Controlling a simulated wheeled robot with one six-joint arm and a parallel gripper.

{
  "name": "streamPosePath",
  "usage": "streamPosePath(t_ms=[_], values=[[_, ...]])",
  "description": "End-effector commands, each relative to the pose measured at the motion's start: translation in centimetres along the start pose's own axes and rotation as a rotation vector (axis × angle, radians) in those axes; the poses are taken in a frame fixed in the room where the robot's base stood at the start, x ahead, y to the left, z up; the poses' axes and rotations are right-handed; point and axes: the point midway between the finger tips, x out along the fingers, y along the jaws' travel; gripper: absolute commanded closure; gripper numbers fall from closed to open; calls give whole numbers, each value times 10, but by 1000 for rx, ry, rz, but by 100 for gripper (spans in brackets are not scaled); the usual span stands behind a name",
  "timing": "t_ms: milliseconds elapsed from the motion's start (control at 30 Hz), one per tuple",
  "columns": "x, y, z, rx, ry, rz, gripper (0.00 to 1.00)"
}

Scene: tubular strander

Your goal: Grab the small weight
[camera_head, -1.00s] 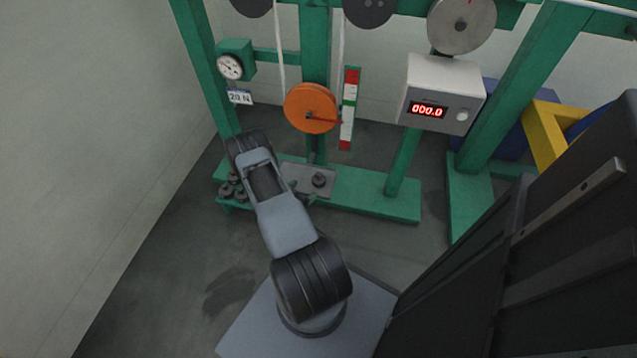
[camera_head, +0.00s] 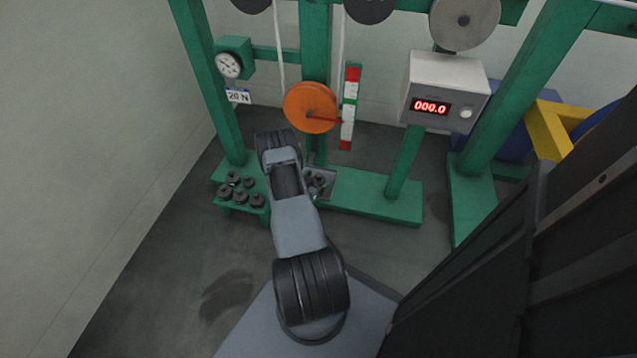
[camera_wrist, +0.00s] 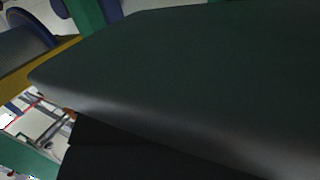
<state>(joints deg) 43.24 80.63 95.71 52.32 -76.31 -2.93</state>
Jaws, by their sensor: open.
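Several dark round weights (camera_head: 240,195) stand on a low green shelf at the left foot of the green frame in the head view. Their sizes are hard to tell apart, so I cannot say which is the small one. Another dark piece, seemingly a weight (camera_head: 319,179), is on the grey plate (camera_head: 328,189) right of my arm. My gripper (camera_head: 313,188) is mostly hidden behind my forearm; only what look like its dark tips show beside the plate, apart from the shelf weights. It holds nothing that I can see. The wrist view shows no weight.
The green frame's base beam (camera_head: 375,195) runs right of the plate. An orange wheel (camera_head: 311,107) and a red-white scale (camera_head: 350,108) hang above. A display box (camera_head: 444,90) reads 000.0. A large dark surface (camera_wrist: 180,80) fills most of the wrist view.

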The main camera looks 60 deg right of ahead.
Motion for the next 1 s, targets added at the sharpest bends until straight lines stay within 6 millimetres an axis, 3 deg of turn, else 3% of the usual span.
streamPosePath(t_ms=[167,867,1000], values=[[0,0,0,0,0,0,13],[-1,0,0,-1,-1,1,80],[0,0,-1,1,2,1,82]])
